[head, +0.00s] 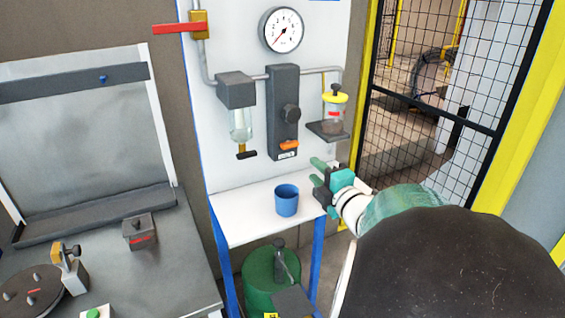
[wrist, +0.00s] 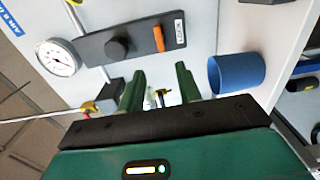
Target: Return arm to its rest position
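My gripper (head: 314,170) is at the right side of the white panel in the head view, above the right end of the small white shelf (head: 250,218). Its two green fingers point left and stand apart. In the wrist view my gripper (wrist: 160,70) also shows its fingers spread, with nothing held between them. A blue cup (head: 287,201) stands upright on the shelf, left of and below the fingers and apart from them. The cup (wrist: 237,73) is right of the fingers in the wrist view. My arm reaches in from the lower right.
The panel carries a pressure gauge (head: 283,30), a red-handled valve (head: 181,28), a glass-bowl filter (head: 240,122), a dark regulator block (head: 285,112) and a yellow-capped jar (head: 334,106). A mesh fence (head: 432,100) stands right. A green tank (head: 268,272) is under the shelf; a grey workbench (head: 178,270) is left.

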